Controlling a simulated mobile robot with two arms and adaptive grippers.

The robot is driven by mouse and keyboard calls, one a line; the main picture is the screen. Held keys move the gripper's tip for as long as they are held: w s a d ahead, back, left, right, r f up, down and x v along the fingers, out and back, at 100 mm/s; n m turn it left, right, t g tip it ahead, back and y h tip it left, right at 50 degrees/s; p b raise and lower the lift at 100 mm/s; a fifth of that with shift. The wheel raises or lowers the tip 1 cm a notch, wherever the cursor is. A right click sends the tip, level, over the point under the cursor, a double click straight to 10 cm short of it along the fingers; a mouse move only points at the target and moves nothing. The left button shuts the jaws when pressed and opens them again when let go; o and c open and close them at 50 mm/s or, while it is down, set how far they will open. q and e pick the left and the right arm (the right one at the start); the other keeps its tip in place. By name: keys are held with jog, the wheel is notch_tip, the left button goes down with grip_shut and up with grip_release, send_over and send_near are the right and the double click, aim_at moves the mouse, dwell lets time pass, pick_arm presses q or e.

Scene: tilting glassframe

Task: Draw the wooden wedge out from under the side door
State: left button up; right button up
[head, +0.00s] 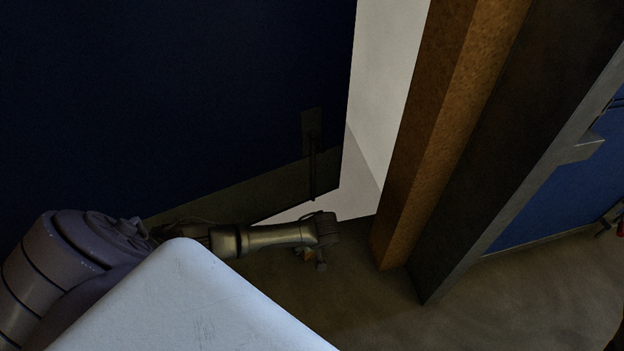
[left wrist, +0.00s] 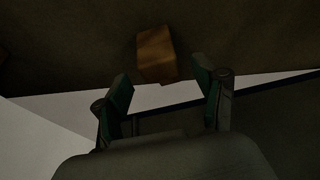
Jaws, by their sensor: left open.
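The side door (head: 200,90) is a dark blue panel with a grey-brown kick plate along its lower edge, standing open. The wooden wedge (left wrist: 157,55) is a small orange-brown block on the floor in the left wrist view. In the head view only a small bit of the wedge (head: 307,255) shows beside my gripper. My left gripper (head: 318,257) is low by the door's bottom edge. In the left wrist view its open fingers (left wrist: 163,88) stand apart, with the wedge just beyond the tips and apart from them. My right gripper is not in view.
A brown wooden post (head: 440,130) and a dark frame (head: 510,150) stand right of the doorway. A dark fitting (head: 312,150) with a rod hangs on the door's lower corner. Bare floor (head: 530,290) lies at lower right.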

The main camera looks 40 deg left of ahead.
pick_arm(q)
jog(key=v, duration=1)
